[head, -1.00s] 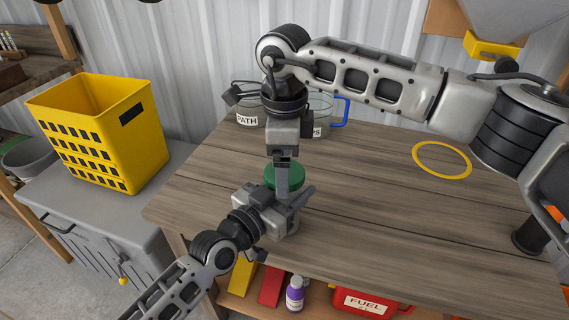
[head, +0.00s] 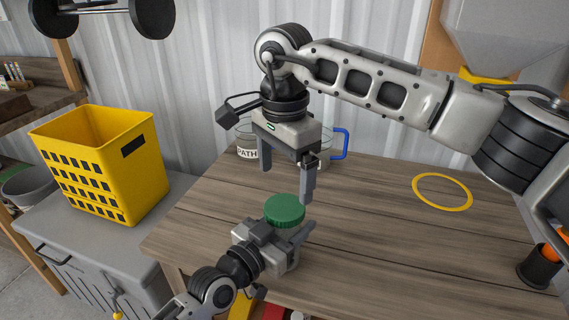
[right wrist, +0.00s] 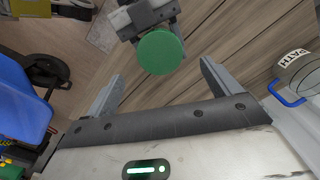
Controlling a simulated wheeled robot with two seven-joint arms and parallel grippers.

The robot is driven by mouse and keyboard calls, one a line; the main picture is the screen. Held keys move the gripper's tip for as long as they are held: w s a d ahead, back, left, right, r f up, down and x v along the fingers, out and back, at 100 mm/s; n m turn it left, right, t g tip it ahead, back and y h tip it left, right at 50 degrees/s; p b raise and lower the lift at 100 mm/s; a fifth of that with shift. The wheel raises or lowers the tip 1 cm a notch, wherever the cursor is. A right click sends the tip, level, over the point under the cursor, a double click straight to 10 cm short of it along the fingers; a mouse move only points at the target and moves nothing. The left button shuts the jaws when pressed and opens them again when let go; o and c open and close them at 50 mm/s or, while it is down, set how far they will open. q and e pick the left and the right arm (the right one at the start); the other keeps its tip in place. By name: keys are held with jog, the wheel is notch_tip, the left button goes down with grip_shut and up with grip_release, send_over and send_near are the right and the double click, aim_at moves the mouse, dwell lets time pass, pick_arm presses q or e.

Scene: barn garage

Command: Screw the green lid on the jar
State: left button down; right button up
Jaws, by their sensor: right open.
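The green lid (head: 284,208) sits on top of the clear jar (head: 287,230), looking level. Most of the jar is hidden by the lid and my left gripper. My left gripper (head: 290,238) is at the jar below the lid, one finger showing along its right side, and appears closed on it. My right gripper (head: 287,184) is open and empty above the lid, its fingers spread and apart from it. In the right wrist view the lid (right wrist: 160,52) lies ahead of the two open fingers, around the middle of the gap.
A yellow ring (head: 442,191) lies to the right. A yellow basket (head: 100,165) stands left. The table's middle right is clear.

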aim_at(285, 206)
jog(key=n, duration=0.2)
jog(key=r+n, duration=0.1)
jog(key=n, duration=0.3)
jog(key=shift+r+n, duration=0.3)
jog(key=shift+n, duration=0.1)
jog(key=shift+f, duration=4.05)
jog(key=c, duration=1.1)
jog(key=m, duration=1.3)
